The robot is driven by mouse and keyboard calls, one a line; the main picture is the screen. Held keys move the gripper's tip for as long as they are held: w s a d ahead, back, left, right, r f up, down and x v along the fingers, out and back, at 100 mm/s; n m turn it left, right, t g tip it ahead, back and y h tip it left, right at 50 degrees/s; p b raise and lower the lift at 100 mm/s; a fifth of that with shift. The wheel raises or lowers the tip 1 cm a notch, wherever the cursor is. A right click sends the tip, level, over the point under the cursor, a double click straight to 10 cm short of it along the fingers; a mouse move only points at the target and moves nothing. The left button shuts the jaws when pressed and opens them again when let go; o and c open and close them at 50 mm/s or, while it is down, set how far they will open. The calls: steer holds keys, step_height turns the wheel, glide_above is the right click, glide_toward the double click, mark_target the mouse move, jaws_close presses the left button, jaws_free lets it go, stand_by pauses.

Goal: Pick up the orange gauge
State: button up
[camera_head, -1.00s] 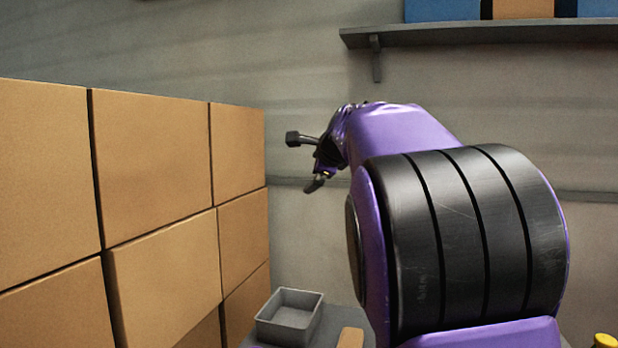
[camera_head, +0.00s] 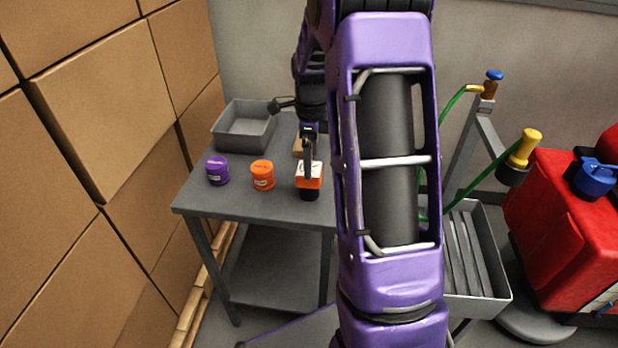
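The orange gauge (camera_head: 316,183) stands on the grey table, near its right front part. It looks like a small orange block with a white top and a dark round part low at the front. My gripper (camera_head: 308,176) points down at the gauge, and a dark finger overlaps its top and front in the picture. The fingers line up with each other here, so I cannot tell their gap or whether they touch the gauge. My arm hides what lies just right of it.
An orange jar (camera_head: 262,175) and a purple jar (camera_head: 217,171) stand left of the gauge. A grey bin (camera_head: 243,128) is at the table's back left. Cardboard boxes (camera_head: 100,90) wall the left. A red tank (camera_head: 560,225) stands right. The table's (camera_head: 240,205) front strip is bare.

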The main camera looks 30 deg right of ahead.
mark_target(309, 184)
step_height(309, 184, down, 9)
steer(key=shift+a, duration=0.15)
stand_by(0.4)
steer(key=shift+c, duration=0.2)
steer(key=c, duration=1.2)
